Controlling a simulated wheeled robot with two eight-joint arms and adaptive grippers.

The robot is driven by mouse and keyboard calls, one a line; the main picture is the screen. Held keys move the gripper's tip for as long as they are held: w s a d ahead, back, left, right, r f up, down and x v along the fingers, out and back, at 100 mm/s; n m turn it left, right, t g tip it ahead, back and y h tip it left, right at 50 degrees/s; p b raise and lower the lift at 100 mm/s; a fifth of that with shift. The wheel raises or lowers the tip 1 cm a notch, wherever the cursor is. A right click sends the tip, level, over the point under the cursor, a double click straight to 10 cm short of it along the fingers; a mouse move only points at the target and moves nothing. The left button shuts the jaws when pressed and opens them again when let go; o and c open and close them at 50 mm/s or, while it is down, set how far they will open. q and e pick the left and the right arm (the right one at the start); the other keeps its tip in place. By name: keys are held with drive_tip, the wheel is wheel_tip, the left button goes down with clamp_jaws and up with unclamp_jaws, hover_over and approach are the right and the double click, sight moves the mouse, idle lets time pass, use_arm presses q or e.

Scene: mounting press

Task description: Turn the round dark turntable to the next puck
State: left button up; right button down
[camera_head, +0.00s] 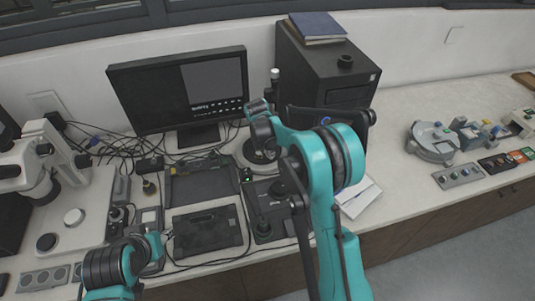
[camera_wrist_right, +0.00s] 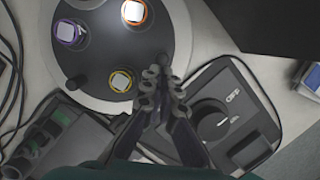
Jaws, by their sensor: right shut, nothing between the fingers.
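The round dark turntable (camera_wrist_right: 105,45) lies on a pale round base at the top left of the right wrist view. Its pucks have bright square centres: one orange-ringed (camera_wrist_right: 134,12), one purple-ringed (camera_wrist_right: 67,31) and one yellow-ringed (camera_wrist_right: 121,80). A short dark peg (camera_wrist_right: 163,60) stands near its rim. My right gripper (camera_wrist_right: 162,82) is shut and empty, its fingertips close to this peg; contact cannot be told.
A black control unit with a round knob (camera_wrist_right: 212,122) lies right of the fingers. A monitor (camera_head: 185,88) stands behind, and a dark cabinet (camera_head: 325,68) at the back right. A microscope (camera_head: 48,160) and loose cables are at left. The bench beyond the papers is partly clear.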

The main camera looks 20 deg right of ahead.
drive_tip(key=shift+w+d+n, duration=0.25)
drive_tip(key=shift+d+n, duration=0.6)
drive_tip(key=shift+n, duration=0.45)
drive_tip(key=shift+w+d, duration=0.5)
drive_tip(key=shift+d, duration=0.3)
drive_tip(key=shift+w+d, duration=0.6)
drive_tip(key=shift+a, duration=0.1)
